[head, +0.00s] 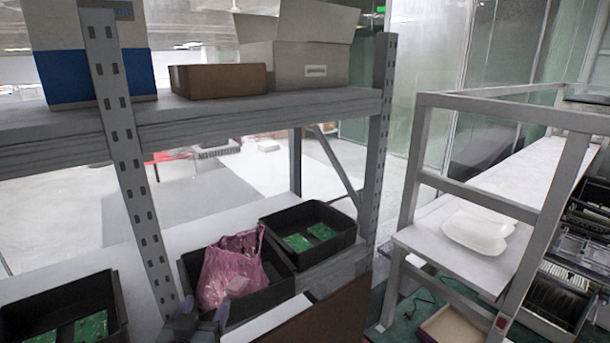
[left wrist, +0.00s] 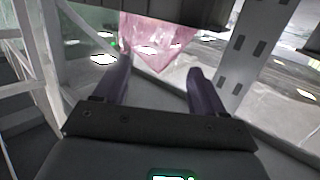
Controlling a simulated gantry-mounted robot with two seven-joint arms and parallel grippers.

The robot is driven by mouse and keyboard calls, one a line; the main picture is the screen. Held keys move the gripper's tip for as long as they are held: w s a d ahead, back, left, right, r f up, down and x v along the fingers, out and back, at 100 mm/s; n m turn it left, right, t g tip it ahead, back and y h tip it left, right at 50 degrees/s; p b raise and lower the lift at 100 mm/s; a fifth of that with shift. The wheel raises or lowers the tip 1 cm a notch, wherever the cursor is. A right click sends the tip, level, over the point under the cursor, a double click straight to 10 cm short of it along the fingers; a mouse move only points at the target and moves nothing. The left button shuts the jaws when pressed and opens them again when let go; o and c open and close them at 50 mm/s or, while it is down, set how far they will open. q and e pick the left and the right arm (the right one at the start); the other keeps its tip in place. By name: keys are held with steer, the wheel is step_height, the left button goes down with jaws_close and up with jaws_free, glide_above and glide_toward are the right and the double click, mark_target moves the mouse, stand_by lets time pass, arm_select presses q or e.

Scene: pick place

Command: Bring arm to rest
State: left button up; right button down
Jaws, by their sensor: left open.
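My left gripper (head: 204,317) shows at the bottom of the head view, just in front of the black bin that holds a pink plastic bag (head: 232,272). In the left wrist view the two fingers of this gripper (left wrist: 158,82) are spread apart with nothing between them. The pink bag (left wrist: 157,38) hangs into the top of that view, beyond the fingertips. My right gripper is not in view.
A metal rack (head: 130,165) carries black bins, two with green boards (head: 310,234) (head: 90,327), on its lower shelf. Cardboard boxes (head: 218,80) stand on its upper shelf. A grey-framed bench (head: 424,240) with white packages (head: 478,230) stands at the right.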

arm_select(q)
steer(key=s+f+g+p, duration=0.3)
steer(key=s+f+g, duration=0.2)
steer(key=s+f, duration=1.05)
steer(key=s+f+m+g+p, duration=0.1)
steer(key=s+f+g, duration=0.2)
steer(key=s, duration=0.6)
steer(key=s+f+m+g, duration=0.1)
steer(key=s+f+g, duration=0.2)
steer(key=s, duration=0.5)
steer(key=shift+s+f+g+h+p, duration=0.3)
steer(key=shift+s+g+h+p, duration=0.1)
steer(key=shift+g, duration=0.5)
